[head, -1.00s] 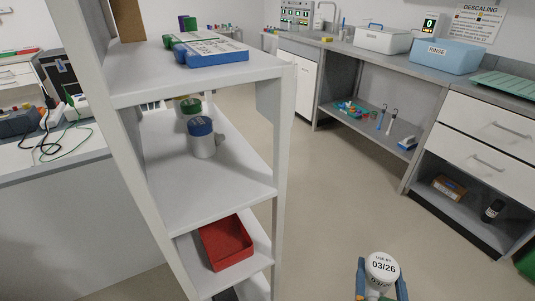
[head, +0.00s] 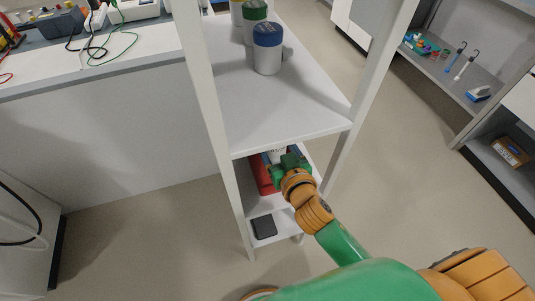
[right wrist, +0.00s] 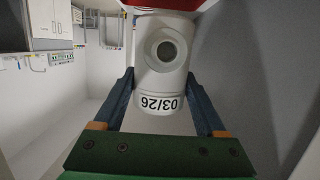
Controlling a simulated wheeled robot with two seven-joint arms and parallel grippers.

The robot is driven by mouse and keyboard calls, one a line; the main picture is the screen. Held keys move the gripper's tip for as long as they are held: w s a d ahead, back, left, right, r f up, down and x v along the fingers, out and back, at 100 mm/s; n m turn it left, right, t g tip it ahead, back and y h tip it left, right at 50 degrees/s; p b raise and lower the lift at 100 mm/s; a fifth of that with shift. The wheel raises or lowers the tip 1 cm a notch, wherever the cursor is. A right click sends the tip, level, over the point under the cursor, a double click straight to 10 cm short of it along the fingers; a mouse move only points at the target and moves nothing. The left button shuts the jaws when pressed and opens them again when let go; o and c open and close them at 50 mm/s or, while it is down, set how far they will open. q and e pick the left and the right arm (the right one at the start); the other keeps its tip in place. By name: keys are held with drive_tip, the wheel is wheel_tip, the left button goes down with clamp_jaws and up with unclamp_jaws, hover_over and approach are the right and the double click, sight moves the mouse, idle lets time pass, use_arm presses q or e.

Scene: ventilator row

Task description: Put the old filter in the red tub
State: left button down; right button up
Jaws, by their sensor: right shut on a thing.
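The old filter is a white cylinder marked 03/26 (right wrist: 160,75), with a round opening facing the right wrist camera. My right gripper (right wrist: 161,90) has its two blue fingers shut on it, one on each side. In the head view the filter (head: 276,154) shows only in part, just under the middle shelf board and beyond my green and orange wrist. The red tub (head: 262,178) sits on the lower shelf, partly hidden by the board and my gripper. Its red also shows in the right wrist view (right wrist: 175,4), at the filter's far end. I cannot tell whether the filter is inside the tub's rim. My left gripper is not in view.
The middle shelf board (head: 290,110) is close above my right gripper. A blue-lidded jar (head: 267,48) and a green-lidded jar (head: 254,18) stand on it. The rack's front posts flank my wrist. A dark box (head: 264,227) lies on the bottom shelf. Open floor lies to the right.

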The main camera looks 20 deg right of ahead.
drive_tip(key=w+f+b, duration=0.1)
drive_tip(key=f, duration=0.1)
drive_tip(key=w+f+b, duration=0.1)
drive_tip(key=w+f, duration=0.1)
drive_tip(key=w+f+b, duration=0.1)
drive_tip(key=w+f, duration=0.1)
drive_tip(key=shift+d+f, duration=0.35)
drive_tip(key=shift+d, duration=0.05)
drive_tip(key=shift+f+b, duration=0.4)
drive_tip(key=shift+f, duration=0.9)
drive_tip(key=shift+r, duration=0.1)
